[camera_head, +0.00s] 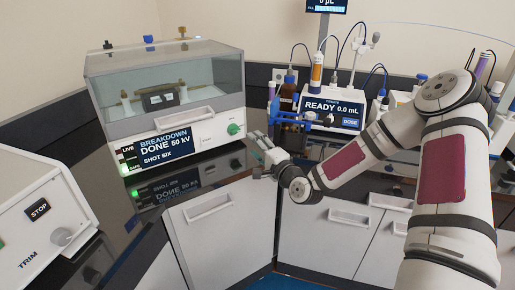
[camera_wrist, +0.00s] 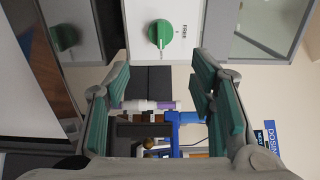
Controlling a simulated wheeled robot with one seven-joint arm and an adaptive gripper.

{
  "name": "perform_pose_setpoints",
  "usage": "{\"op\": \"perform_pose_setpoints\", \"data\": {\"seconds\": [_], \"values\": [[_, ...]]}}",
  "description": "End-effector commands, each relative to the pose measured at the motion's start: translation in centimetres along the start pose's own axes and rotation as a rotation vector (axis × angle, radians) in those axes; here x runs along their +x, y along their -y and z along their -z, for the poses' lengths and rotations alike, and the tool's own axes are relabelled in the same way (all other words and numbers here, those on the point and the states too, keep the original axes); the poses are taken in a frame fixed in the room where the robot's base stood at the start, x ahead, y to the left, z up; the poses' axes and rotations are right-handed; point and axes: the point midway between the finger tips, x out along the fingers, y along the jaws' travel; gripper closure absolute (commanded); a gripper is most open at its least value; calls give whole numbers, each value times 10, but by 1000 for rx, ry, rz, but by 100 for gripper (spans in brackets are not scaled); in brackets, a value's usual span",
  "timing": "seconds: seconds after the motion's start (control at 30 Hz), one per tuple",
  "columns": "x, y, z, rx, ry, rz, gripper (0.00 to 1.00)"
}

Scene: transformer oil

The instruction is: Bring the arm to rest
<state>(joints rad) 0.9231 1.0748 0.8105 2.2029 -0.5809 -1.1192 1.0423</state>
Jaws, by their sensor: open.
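My arm (camera_head: 443,170) reaches in from the right side of the head view and bends down toward the counter corner. My gripper (camera_head: 262,142) is at its end, in front of the right end of the breakdown tester and left of the blue clamp stand. In the wrist view my gripper (camera_wrist: 162,92) is open, its green-padded fingers well apart. I see nothing held between them. The tester's green knob (camera_wrist: 160,33) shows beyond the fingertips.
The breakdown tester (camera_head: 166,135) reads "DONE 50 kV", with its clear lid down. A blue clamp stand (camera_head: 300,120) and a dosing unit (camera_head: 332,112) reading "READY 0.0 mL" stand behind my gripper. A white box with a STOP button (camera_head: 38,209) is at left.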

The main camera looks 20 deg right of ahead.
Motion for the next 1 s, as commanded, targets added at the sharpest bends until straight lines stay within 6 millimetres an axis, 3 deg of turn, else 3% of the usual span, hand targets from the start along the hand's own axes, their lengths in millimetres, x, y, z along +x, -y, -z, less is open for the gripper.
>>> {"op": "perform_pose_setpoints", "data": {"seconds": [0.17, 0.67, 0.87, 1.0], "values": [[-9, 0, 0, 0, 0, 1, 50], [-9, 0, -4, -28, 15, -20, 50], [-13, -8, -31, -249, 119, -193, 50], [-28, -13, -44, -472, 204, -367, 50]]}}
